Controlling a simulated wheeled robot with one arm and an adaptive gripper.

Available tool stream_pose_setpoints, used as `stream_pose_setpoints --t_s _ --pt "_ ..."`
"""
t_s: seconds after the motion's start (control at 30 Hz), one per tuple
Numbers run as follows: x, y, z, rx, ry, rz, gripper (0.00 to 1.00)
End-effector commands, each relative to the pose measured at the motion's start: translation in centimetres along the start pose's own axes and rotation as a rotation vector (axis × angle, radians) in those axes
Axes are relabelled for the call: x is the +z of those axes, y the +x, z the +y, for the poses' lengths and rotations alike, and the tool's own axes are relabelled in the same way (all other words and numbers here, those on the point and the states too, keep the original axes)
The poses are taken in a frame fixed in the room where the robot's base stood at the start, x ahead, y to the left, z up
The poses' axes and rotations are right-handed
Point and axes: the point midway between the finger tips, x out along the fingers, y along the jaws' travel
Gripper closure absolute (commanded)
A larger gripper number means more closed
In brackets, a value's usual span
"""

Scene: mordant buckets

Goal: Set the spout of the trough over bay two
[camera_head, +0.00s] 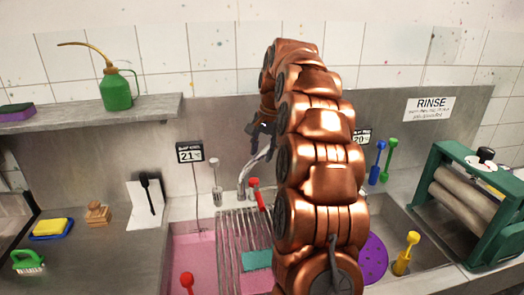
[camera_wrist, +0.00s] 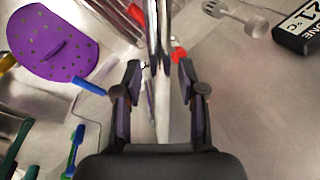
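The chrome spout (camera_head: 252,172) rises at the back of the sink trough, with a red-topped lever (camera_head: 256,190) near its base. My gripper (camera_head: 262,128) is just above and behind the spout in the head view. In the wrist view my gripper (camera_wrist: 160,75) is open, with the chrome spout (camera_wrist: 159,40) running between its fingers and gaps on both sides. The trough has a pink left basin (camera_head: 192,250) and a right basin (camera_head: 425,248). No bay number is readable, and my arm hides the middle of the trough and part of the spout.
A purple perforated disc (camera_head: 373,258) and yellow tool (camera_head: 405,255) are at the right basin. A thermometer display (camera_head: 190,152) hangs on the back wall. A green roller press (camera_head: 475,205) stands far right. The left counter has brushes and sponges.

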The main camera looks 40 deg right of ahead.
Motion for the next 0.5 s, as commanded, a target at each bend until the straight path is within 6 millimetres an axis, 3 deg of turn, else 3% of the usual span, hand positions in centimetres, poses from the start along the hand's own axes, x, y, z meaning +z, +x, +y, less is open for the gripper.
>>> stream_pose_setpoints --t_s 0.03,0.33,0.5 --pt "0.00 0.00 0.00 0.000 0.000 0.000 0.68" --pt "0.02 0.01 -0.01 0.000 0.000 -0.001 0.99" --pt "0.02 0.00 -0.01 0.000 0.000 -0.001 1.00"
